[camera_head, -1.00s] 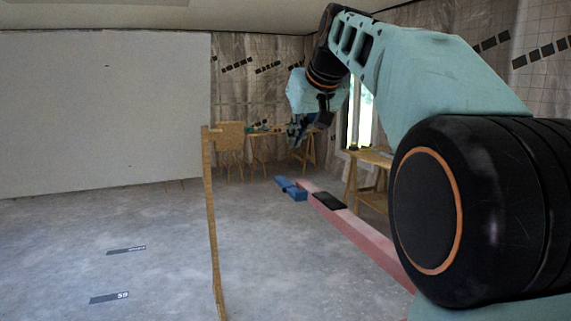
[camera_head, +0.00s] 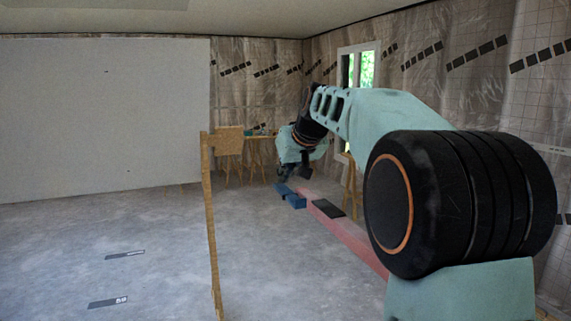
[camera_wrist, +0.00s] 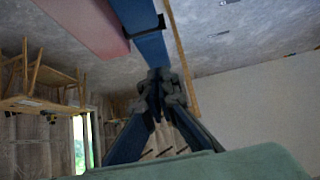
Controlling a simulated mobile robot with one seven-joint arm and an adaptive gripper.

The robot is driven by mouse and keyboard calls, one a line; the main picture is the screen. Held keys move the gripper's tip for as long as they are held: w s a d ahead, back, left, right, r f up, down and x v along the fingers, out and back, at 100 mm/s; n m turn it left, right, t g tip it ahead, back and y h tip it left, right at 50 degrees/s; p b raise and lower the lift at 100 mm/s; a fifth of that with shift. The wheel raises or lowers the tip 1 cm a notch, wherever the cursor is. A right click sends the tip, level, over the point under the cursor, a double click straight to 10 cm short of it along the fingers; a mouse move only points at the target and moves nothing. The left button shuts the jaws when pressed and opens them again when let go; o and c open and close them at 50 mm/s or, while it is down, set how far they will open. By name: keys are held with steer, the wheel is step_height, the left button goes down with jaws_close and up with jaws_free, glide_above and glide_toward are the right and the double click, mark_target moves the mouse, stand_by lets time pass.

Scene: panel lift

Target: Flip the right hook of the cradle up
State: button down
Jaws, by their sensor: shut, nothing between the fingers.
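A long pink-red beam (camera_head: 345,232) slants in from the lower right, with a black plate (camera_head: 327,208) on it. Blue parts (camera_head: 292,197) sit at its far end, likely the cradle's end. I cannot clearly make out the hook's shape or whether it is up or down. My gripper (camera_head: 284,174) is just above the blue parts in the head view. In the wrist view my gripper (camera_wrist: 158,78) is shut and empty, its tips close to the blue bar (camera_wrist: 153,48) beside the pink beam (camera_wrist: 92,25). I cannot tell whether they touch.
A thin wooden post (camera_head: 209,225) stands left of the beam. A large white panel (camera_head: 100,115) fills the left. The grey floor (camera_head: 110,240) is mostly open.

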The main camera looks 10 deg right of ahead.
steer(key=shift+f, duration=0.35)
